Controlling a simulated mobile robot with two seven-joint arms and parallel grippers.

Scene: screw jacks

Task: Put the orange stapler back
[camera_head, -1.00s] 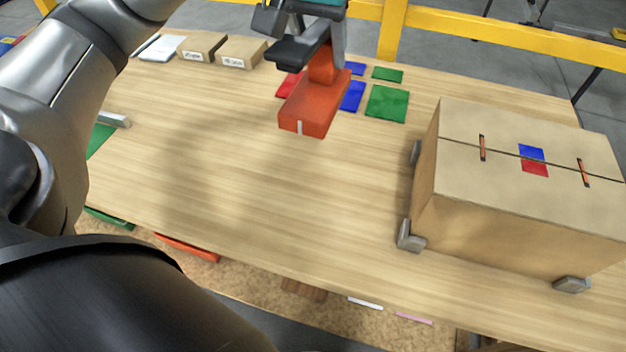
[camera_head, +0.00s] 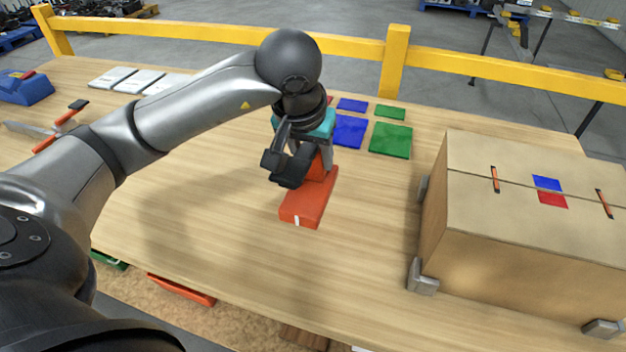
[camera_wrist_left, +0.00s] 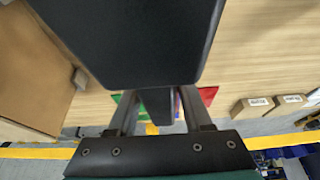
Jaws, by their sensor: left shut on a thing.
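The orange stapler (camera_head: 308,205) hangs from or stands under my left gripper (camera_head: 315,165), in the middle of the head view. My left gripper is shut on its upper part, and the long body points toward me. I cannot tell whether its base touches the table. In the left wrist view, the two grey fingers (camera_wrist_left: 157,110) have a dark piece between them, and a large black shape covers the top middle. My right gripper is not in view.
Blue mats (camera_head: 348,130) and green mats (camera_head: 390,140) lie behind the stapler. A big cardboard box (camera_head: 520,240) stands on the right. A blue thing (camera_head: 25,88) sits far left. Small labelled boxes (camera_wrist_left: 255,106) show in the wrist view. The table (camera_head: 230,240) in front is clear.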

